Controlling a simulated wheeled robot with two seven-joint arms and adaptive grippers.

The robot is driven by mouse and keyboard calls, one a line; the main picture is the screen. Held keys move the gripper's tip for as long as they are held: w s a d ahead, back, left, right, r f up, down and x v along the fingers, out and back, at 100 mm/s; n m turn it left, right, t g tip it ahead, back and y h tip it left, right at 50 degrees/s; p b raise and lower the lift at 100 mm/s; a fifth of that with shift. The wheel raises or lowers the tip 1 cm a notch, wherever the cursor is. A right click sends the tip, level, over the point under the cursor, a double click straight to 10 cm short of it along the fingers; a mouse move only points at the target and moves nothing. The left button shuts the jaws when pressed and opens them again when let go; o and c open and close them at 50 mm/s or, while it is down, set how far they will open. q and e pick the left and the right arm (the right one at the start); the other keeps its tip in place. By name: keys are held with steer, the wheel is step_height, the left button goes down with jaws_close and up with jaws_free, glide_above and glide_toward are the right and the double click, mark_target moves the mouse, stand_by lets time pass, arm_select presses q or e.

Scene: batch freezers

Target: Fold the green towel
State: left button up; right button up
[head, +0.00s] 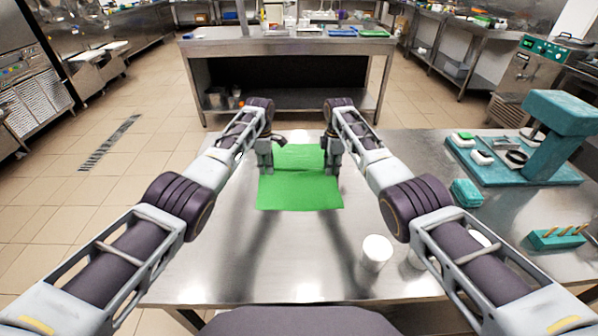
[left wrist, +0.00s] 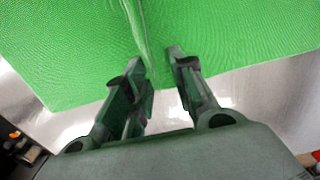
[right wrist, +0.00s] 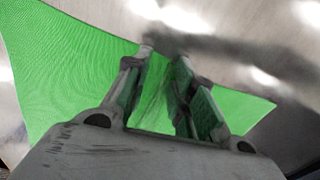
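The green towel (head: 300,195) lies on the steel table in the middle of the head view, with a line running across it between my grippers. My left gripper (head: 266,168) is at its left side and my right gripper (head: 333,166) at its right side. In the left wrist view, the left fingers (left wrist: 158,62) are close together and a crease in the towel (left wrist: 80,50) runs out from between them. In the right wrist view, wrinkled towel (right wrist: 60,75) sits between the right fingers (right wrist: 164,58). Both appear shut on the towel; the exact contact is partly hidden.
A white cup (head: 376,252) stands on the steel table (head: 210,265) at the front, with another partly hidden behind my right arm. A teal device (head: 548,130), a teal block (head: 467,192) and a teal holder (head: 558,237) stand at right. The table left of the towel is clear.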

arm_select(q)
steer(key=shift+f, duration=0.25)
jaws_close()
arm_select(e)
steer(key=shift+f, duration=0.25)
jaws_close()
arm_select(q)
steer(key=shift+s, duration=0.1)
arm_select(e)
steer(key=shift+s, duration=0.1)
arm_select(q)
steer(key=shift+r+p, duration=0.3)
steer(key=shift+p, duration=0.05)
arm_select(e)
steer(key=shift+r, duration=0.3)
